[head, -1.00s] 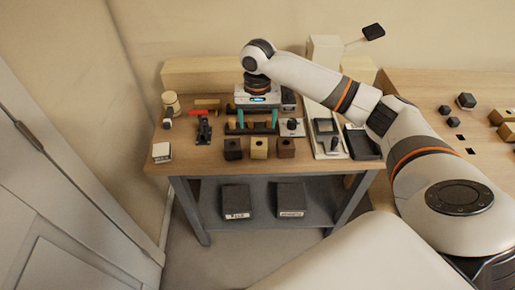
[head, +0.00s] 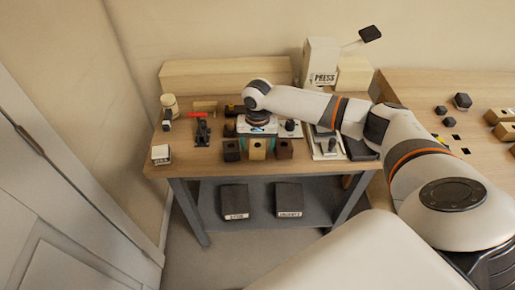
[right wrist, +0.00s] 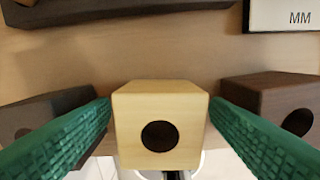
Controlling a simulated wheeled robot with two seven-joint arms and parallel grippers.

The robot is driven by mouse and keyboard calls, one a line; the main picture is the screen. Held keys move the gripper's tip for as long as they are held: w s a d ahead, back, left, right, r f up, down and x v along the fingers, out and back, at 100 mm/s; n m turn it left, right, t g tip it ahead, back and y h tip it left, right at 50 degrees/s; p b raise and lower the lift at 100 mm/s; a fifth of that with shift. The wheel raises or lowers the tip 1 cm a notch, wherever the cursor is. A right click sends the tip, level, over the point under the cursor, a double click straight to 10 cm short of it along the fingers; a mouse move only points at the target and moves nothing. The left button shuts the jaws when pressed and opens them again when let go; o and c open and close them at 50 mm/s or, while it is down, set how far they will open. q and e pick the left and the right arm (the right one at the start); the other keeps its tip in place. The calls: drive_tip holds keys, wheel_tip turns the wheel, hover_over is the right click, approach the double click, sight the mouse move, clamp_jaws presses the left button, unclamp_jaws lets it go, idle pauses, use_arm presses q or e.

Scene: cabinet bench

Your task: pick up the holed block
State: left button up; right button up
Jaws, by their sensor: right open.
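A pale wooden block (right wrist: 160,130) with a round dark hole in its face stands between the two green fingers of my right gripper (right wrist: 160,104) in the right wrist view. The fingers are open, one on each side, with a gap to the block on both sides. In the head view the pale block (head: 257,152) stands near the bench's front edge, with my right gripper (head: 258,142) just above and around it. A dark block (right wrist: 50,115) is left of it and a brown block (right wrist: 272,100) right of it, both also with holes. My left gripper is not in view.
A dark rack edge (right wrist: 110,10) lies behind the blocks. A plate with a dark knob (head: 290,128) and a pale panel (head: 326,148) are to the right. A black clamp-like tool (head: 203,132) and a small white-topped box (head: 161,154) are to the left.

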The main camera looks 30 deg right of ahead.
drive_tip(key=shift+f, duration=0.4)
drive_tip(key=shift+c, duration=0.5)
drive_tip(key=c, duration=1)
drive_tip(key=shift+o, duration=0.2)
drive_tip(key=shift+r, duration=0.1)
